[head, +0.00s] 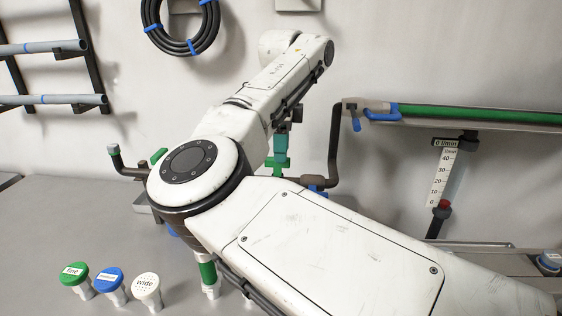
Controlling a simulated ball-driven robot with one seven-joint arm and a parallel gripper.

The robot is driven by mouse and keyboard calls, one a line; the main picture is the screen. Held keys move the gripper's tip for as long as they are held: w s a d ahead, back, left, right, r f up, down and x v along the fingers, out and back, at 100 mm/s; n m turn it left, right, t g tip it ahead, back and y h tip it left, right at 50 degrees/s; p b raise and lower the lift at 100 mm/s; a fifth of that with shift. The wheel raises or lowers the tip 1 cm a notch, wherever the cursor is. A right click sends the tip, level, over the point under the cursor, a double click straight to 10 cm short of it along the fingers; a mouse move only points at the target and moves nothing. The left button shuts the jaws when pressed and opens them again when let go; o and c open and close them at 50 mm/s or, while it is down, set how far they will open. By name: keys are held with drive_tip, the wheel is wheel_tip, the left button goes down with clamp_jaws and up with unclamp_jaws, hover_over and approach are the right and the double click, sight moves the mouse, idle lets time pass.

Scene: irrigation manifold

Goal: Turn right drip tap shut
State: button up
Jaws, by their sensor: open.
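My gripper (281,143) hangs below the far end of my arm, small and partly hidden by the forearm. Its teal fingertips are right at a green tap handle (277,163) on the dark manifold pipe (333,150). I cannot tell whether they touch it or sit around it. Another green handle (160,155) is at the left, beside my elbow. A blue handle (318,189) is on the pipe to the right of the gripper. My arm covers the middle of the manifold, and no label shows which one is the right drip tap.
Three capped pieces, green (75,274), blue (110,279) and white (146,286), stand on the grey bench (60,225). A green-banded fitting (208,272) stands below my elbow. A green pipe (470,115) and a scale gauge (441,176) are at the right. The bench's left is clear.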

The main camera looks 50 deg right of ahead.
sight(278, 166)
drive_tip(key=shift+f, duration=2.2)
clamp_jaws()
